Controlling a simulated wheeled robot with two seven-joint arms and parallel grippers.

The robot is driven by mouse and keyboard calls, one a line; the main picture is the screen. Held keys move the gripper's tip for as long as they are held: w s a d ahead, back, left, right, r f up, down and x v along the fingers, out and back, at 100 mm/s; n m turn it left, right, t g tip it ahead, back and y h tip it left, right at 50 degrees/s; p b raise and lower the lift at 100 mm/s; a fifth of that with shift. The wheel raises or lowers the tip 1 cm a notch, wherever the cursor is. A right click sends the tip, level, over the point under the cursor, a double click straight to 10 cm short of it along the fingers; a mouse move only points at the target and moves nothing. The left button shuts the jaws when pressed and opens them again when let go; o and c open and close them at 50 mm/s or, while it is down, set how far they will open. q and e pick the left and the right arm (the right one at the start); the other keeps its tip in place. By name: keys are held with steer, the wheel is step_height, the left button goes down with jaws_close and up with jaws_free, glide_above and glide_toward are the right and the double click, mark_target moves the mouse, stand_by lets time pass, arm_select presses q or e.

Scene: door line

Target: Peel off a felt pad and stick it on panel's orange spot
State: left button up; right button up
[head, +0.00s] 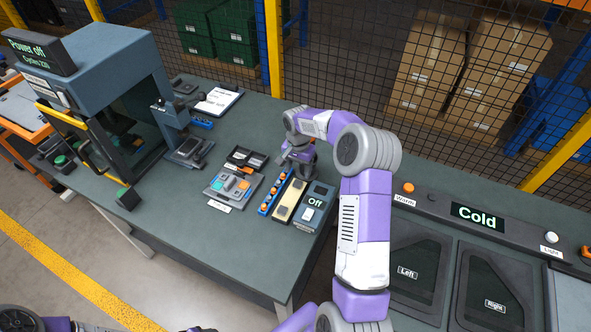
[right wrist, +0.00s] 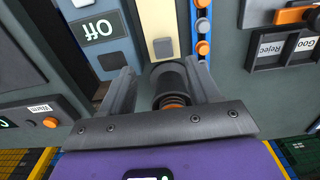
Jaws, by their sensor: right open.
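A cream strip (head: 288,202) with dark grey squares, which look like the felt pads, lies on the grey-green table. It also shows in the right wrist view (right wrist: 153,18), with a grey pad (right wrist: 163,47) at its near end. My right gripper (head: 297,158) is low over the table just behind the strip, with its fingers open. A dark cylinder with orange rings (right wrist: 172,88) shows between the fingers; I cannot tell whether they touch it. I cannot make out a panel with an orange spot for certain. My left gripper is out of view.
A blue rack with orange pieces (head: 272,197) and an "Off" device (head: 317,203) flank the strip. A grey fixture (head: 232,190) stands left of them, and a large machine (head: 105,75) at far left. "Left" and "Right" bays (head: 427,250) are at right. The table's front is clear.

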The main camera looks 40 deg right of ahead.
mark_target(297, 184)
steer(key=f, duration=0.7)
steer(key=shift+w+a+f, duration=0.1)
steer(key=shift+w+f, duration=0.15)
steer(key=shift+f, duration=0.1)
steer(key=shift+c, duration=0.4)
jaws_close()
steer(key=shift+r, duration=0.25)
steer(key=shift+r+p, duration=1.65)
steer(key=shift+r, duration=1.3)
